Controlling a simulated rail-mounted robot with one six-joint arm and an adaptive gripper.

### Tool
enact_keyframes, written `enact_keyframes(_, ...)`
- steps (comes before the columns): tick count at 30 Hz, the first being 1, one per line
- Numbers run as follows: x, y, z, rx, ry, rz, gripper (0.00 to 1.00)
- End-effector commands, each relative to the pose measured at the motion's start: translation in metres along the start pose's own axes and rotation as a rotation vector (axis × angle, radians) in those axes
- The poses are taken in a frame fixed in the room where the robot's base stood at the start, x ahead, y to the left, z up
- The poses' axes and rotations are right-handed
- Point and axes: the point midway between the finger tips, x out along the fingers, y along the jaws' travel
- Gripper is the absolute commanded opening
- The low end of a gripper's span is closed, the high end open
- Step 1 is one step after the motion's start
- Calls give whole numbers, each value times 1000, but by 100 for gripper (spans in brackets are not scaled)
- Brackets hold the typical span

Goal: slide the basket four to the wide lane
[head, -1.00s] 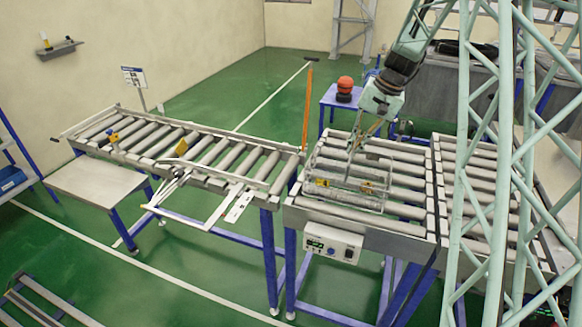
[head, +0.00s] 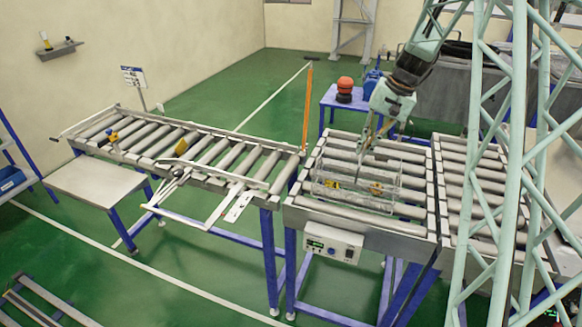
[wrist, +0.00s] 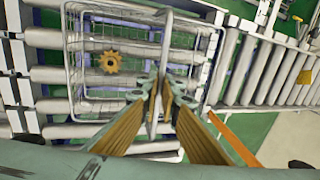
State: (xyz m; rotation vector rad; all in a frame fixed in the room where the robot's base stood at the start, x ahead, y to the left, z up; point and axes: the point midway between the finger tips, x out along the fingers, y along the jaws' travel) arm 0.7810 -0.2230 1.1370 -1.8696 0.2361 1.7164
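A wire basket (head: 345,203) stands on the rollers of the middle conveyor (head: 420,228), beside the control box. A toothed yellow-brown gear (wrist: 110,62) lies inside it in the wrist view. In the head view a small yellow part (head: 332,184) and a brownish part (head: 376,188) show through its mesh. My gripper (head: 364,150) is above the basket, pointing down. In the wrist view its yellow-padded fingers (wrist: 158,88) close around the basket's upright hoop handle (wrist: 166,50). No label naming the basket or the wide lane is readable.
A longer roller conveyor (head: 200,150) with a swing-out frame (head: 220,205) adjoins on the left. Another roller conveyor (head: 455,170) lies on the right, partly hidden behind lattice. An orange post (head: 307,105) stands behind the left joint. Rollers right of the basket look clear.

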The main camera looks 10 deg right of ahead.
Motion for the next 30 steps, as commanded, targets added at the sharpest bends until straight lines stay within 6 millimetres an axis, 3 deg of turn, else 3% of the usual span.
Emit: enact_keyframes(30, -11, 33, 1, -1, 1, 0, 0)
